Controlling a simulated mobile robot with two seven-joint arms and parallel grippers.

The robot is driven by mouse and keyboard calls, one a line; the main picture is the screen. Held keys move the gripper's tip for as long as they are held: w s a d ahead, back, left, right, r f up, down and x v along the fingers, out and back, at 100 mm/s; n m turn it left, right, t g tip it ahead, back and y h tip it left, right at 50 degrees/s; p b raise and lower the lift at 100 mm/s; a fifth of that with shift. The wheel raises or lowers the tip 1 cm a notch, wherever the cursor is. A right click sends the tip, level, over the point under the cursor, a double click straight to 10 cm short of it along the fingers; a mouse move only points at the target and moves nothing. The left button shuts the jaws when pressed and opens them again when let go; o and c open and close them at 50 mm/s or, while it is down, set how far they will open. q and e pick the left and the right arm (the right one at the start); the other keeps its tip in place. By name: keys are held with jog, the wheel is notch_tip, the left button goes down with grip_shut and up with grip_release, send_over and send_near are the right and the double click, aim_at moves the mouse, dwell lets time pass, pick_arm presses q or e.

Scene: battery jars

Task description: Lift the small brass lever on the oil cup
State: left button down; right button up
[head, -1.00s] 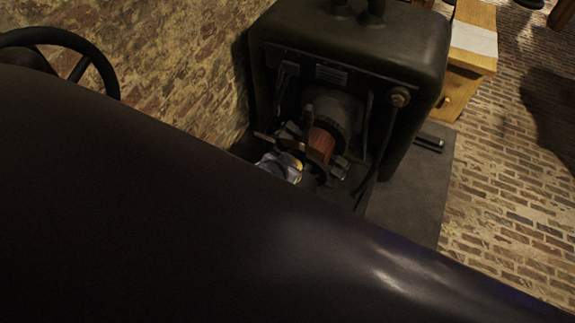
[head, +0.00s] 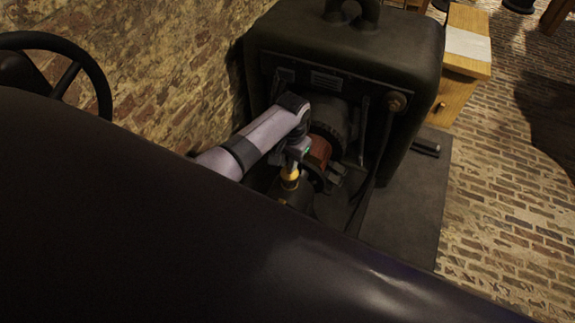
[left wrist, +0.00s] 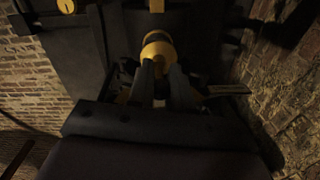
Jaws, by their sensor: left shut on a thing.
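The brass oil cup (head: 290,181) stands low in front of the dark machine, near a reddish copper-coloured drum. It also shows as a rounded yellow body in the left wrist view (left wrist: 157,46). My left gripper (head: 293,168) is right at the cup's top, with the arm coming in from the left. In the left wrist view its two fingers (left wrist: 161,68) reach to the cup and are close together. The small lever is hidden at the fingertips, where the gripper is shut on it. My right gripper is not in view.
The dark machine housing (head: 345,48) rises behind the cup, with the copper-coloured drum (head: 318,152) close beside my gripper. A large dark rounded body (head: 150,220) fills the foreground. A black handwheel (head: 95,75) is at left, and a wooden cabinet (head: 462,65) at back right.

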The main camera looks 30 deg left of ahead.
pick_arm(q)
jog(key=shift+w+g+b, duration=0.3)
jog(key=shift+g+b, duration=0.6)
jog(key=shift+b, duration=0.05)
jog(key=c, duration=1.1)
grip_release()
jog(key=shift+w+r+p, duration=0.2)
jog(key=shift+r+p, duration=0.05)
jog(key=shift+r, duration=0.9)
jog(key=shift+w+r+p, duration=0.2)
jog(key=shift+w+r, duration=0.05)
jog(key=shift+r, duration=0.95)
jog(key=shift+w+r+p, duration=0.2)
jog(key=shift+r+p, duration=0.05)
jog(key=shift+r, duration=0.9)
jog(key=shift+s+d, duration=0.1)
